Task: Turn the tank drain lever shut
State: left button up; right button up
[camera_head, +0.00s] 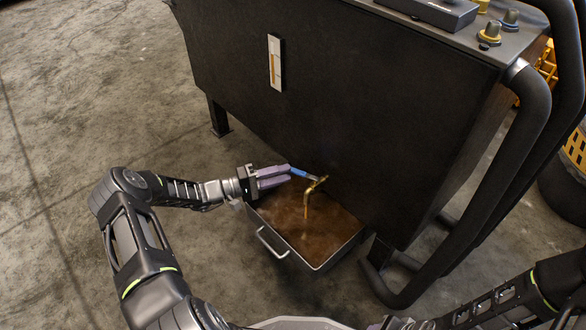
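The tank (340,110) is a large dark box on legs. A brass drain tap (316,186) comes out low on its front, with a blue lever (301,173) pointing left and slightly up. Brown fluid appears to run from the spout into the tray below. My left gripper (287,175) is at the lever's free end, its fingertips touching or very close to it. Whether the fingers are closed on the lever is too small to tell. My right gripper (390,324) is partly cut off at the bottom edge, away from the tank.
A metal drain tray (272,242) with a handle sits under the tap, holding brown fluid. A sight gauge (275,62) is on the tank front. Thick black tube rails (515,150) stand at the right. The concrete floor at the left is clear.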

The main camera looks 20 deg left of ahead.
pick_arm(q)
jog(key=shift+s+a, duration=0.2)
jog(key=shift+c, duration=0.2)
